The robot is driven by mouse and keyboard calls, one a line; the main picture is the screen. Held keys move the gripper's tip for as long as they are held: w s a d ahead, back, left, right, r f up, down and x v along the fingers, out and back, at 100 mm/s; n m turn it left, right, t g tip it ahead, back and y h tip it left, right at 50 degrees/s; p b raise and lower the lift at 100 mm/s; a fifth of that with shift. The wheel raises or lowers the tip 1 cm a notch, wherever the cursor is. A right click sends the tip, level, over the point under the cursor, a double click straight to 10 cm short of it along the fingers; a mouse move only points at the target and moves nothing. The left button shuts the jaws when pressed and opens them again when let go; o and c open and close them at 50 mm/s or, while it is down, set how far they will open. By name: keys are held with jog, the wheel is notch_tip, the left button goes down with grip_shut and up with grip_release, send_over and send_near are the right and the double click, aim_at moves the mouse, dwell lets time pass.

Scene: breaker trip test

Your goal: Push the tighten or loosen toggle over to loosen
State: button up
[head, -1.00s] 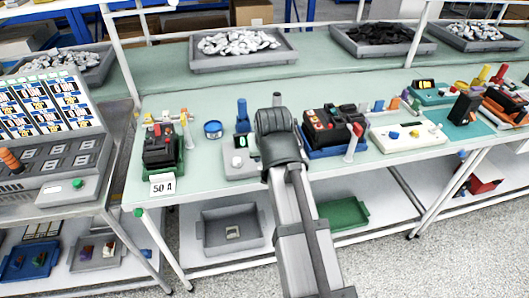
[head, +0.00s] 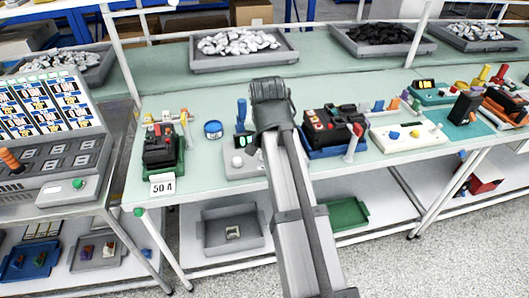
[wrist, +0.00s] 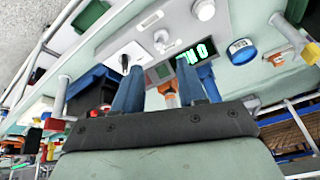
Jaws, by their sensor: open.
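The grey tester (head: 240,171) with a lit green display stands on the bench just left of my arm's end. An orange part (wrist: 169,92) shows between the fingers; contact cannot be told.
A blue upright post (wrist: 207,78) stands close beside the fingers. A blue round tin (head: 213,130) and a breaker stand with a 50 A card (head: 162,185) are to the left. A black breaker in a blue tray (head: 333,148) is close on the right.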

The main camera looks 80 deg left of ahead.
jog(key=x, duration=1)
jog(key=shift+c, duration=0.4)
grip_shut()
